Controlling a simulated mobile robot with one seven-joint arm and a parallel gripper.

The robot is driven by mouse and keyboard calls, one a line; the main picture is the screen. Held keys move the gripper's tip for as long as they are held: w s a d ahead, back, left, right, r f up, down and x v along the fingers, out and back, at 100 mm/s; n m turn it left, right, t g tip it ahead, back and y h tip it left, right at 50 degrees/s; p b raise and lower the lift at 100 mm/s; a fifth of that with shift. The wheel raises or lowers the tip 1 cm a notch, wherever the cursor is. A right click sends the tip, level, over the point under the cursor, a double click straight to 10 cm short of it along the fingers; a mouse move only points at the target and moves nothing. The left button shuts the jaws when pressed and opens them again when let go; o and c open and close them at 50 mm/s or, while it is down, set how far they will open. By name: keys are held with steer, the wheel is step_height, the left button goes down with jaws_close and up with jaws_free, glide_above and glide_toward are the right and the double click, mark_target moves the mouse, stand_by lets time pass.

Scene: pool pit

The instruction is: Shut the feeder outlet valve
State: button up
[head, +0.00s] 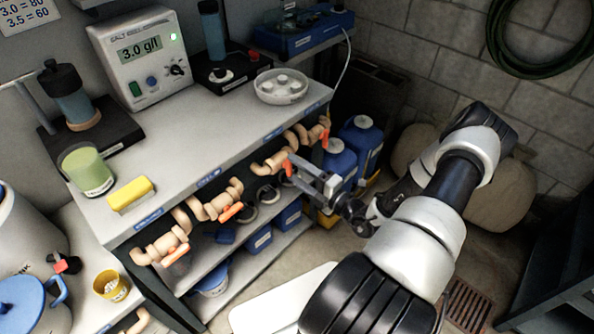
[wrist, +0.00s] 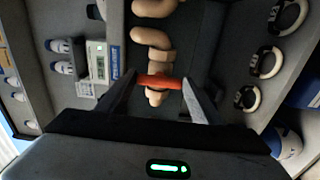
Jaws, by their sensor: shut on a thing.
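Tan valves with orange handles line the front of the grey bench. My gripper (head: 300,172) is at the third valve from the near end (head: 272,162), shut on its orange handle (head: 288,168). In the wrist view the handle (wrist: 160,82) lies across between my two fingers, crosswise to the tan pipe (wrist: 155,58). A blue label (wrist: 115,62) sits beside this valve; I cannot read it clearly. The fingers hide the handle's ends.
Other orange handles show at the near end (head: 176,254), beside it (head: 231,212) and at the far end (head: 325,139). The bench top (head: 215,130) carries a salt meter (head: 145,60) and a white dish (head: 281,86).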

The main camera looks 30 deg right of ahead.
steer(key=o, duration=1.1)
steer(key=shift+c, duration=0.2)
steer(key=v, duration=1.7)
steer(key=shift+s, duration=0.25)
